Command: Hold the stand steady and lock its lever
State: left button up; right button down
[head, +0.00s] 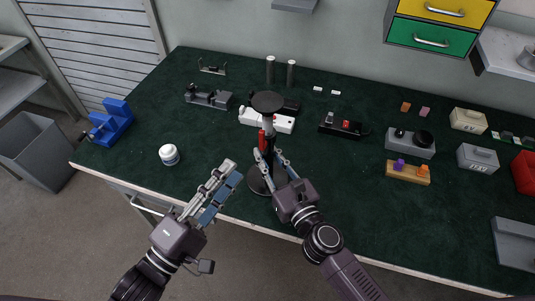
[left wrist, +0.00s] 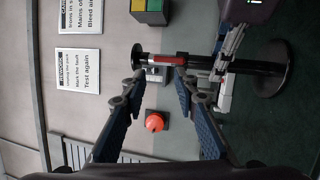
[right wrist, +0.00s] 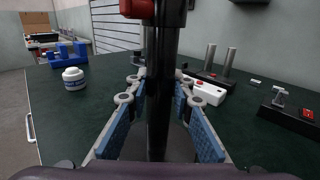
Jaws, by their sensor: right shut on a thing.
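The stand is a black post (head: 268,163) with a round top plate and a round base, upright near the front edge of the bench. Its red lever (head: 262,139) lies along the upper post; the lever also shows in the left wrist view (left wrist: 168,60). My right gripper (head: 268,157) is shut on the post below the lever; the post fills the space between its pads in the right wrist view (right wrist: 160,100). My left gripper (head: 232,170) is open and empty, left of the stand and apart from it. In the left wrist view the lever is beyond its fingertips (left wrist: 160,85).
A white jar (head: 169,154) stands left of the left gripper. A blue block (head: 112,121) is at the bench's left end. A white device (head: 280,122) lies behind the stand. The front right bench top is mostly clear.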

pick_arm(q)
jog(key=shift+d+m, duration=0.1)
jog(key=shift+m, duration=0.3)
jog(key=c, duration=0.5)
jog(key=shift+d+m, duration=0.15)
jog(key=shift+m, duration=0.45)
grip_shut()
jog(key=d+m, duration=0.1)
jog(key=m, duration=1)
jog(key=s+d+r+m+g, duration=0.1)
jog(key=d+m, duration=0.1)
jog(key=m, duration=1)
jog(key=s+d+r+m+g, duration=0.1)
jog(key=m, duration=1.1)
jog(key=shift+s+d+r+y, duration=0.2)
jog(key=shift+s+y, duration=0.05)
jog(key=shift+y, duration=0.15)
